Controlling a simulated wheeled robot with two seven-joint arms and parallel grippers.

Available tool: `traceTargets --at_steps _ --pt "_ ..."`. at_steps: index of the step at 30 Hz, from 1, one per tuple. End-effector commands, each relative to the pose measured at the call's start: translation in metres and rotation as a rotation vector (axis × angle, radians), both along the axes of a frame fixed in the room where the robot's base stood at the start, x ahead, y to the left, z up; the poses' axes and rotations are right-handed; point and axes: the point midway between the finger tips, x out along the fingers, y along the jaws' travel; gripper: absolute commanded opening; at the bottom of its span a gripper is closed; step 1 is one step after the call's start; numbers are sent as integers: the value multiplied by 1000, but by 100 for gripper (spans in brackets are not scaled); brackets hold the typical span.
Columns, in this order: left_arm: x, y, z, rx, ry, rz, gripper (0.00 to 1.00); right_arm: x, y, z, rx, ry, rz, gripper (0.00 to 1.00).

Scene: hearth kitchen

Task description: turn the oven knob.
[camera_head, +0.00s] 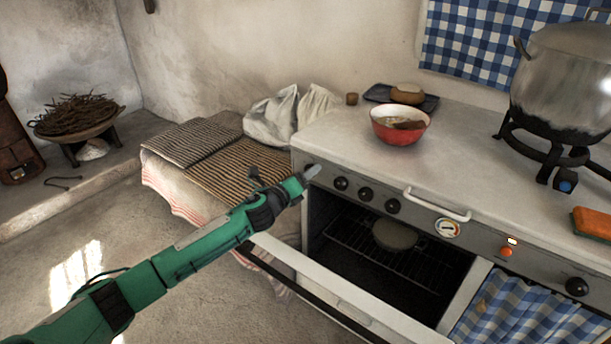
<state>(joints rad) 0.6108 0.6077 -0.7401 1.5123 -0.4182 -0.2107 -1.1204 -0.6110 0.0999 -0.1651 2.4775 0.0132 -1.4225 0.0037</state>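The oven's front panel carries a row of black knobs at its left end: one knob (340,183), a second (365,194) and a third (392,206). My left gripper (311,173) is at the panel's left end, left of these knobs. A dark shape at its fingertips looks like another knob, mostly hidden by the fingers. Whether the fingers touch it or close on it, I cannot tell. An orange knob (506,251) and a black knob (577,286) sit farther right. The oven door (340,290) hangs open below the panel. My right gripper is not in view.
A white handle (437,205) and a dial (447,228) are on the panel. A round item (395,235) sits on the oven rack. A red bowl (400,125) and a large pot (565,80) stand on top. Striped cloths (220,165) cover the ledge at left.

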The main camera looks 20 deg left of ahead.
Motion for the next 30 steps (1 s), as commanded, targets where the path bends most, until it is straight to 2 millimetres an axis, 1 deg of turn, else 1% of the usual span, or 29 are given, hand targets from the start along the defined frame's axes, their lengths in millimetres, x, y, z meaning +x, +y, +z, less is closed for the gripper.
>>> traceTargets --at_steps 1,5,6,7,14,20,26,30 --pt "0 0 0 0 0 0 47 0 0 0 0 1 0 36" --pt "0 0 0 0 0 0 22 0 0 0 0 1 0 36" --pt "0 0 0 0 0 0 14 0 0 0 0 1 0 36" --pt "0 0 0 0 1 1 12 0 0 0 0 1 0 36" --pt "0 1 0 -16 6 1 12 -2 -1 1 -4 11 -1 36" --pt "0 0 1 -89 34 1 12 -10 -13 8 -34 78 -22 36" --pt "0 0 2 -230 85 1 12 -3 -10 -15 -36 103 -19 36" --pt "0 0 3 -354 130 2 12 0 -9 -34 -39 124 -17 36"
